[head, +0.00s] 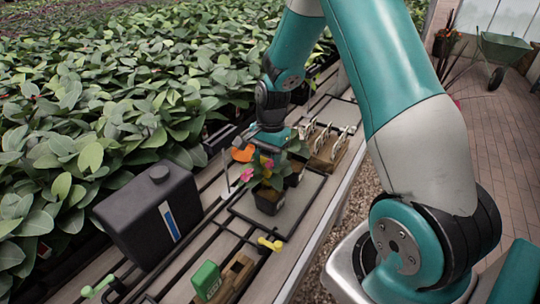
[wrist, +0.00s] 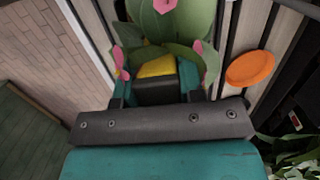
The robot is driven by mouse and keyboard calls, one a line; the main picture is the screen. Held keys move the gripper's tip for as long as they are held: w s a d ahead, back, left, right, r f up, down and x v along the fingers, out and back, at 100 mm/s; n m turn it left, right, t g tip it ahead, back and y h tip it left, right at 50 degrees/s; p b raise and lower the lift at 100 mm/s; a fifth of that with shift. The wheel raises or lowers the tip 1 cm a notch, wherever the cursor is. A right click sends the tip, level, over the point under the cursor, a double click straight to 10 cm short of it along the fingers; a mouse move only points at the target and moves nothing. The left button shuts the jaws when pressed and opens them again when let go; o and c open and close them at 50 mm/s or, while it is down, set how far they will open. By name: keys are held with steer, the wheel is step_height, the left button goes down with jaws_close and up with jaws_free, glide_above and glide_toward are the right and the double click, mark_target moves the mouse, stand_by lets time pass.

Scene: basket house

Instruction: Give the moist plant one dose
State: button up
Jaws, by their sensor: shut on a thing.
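A potted plant with pink flowers (head: 268,197) stands in a dark square pot on a grey tray panel. In the wrist view its leaves and a pink flower (wrist: 165,5) are just beyond the jaws. My gripper (wrist: 157,80) is shut on a yellow and dark thing (wrist: 157,67), whose kind I cannot tell. In the head view the gripper is low behind the plant, its jaws largely hidden by leaves. A second dark pot (head: 294,174) stands close behind, partly covered. I cannot tell which plant is moist.
A black tank (head: 150,217) with a blue strip stands left. An orange disc (head: 243,154) lies by the gripper, also in the wrist view (wrist: 250,68). A green block (head: 206,281) sits by a wooden holder (head: 236,275). A yellow valve handle (head: 270,244) is in front; a wooden rack (head: 327,150) behind.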

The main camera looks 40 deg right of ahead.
step_height(320, 180, up, 7)
steer(key=p, duration=0.6)
stand_by(0.3)
steer(key=shift+s+f, duration=0.1)
stand_by(0.3)
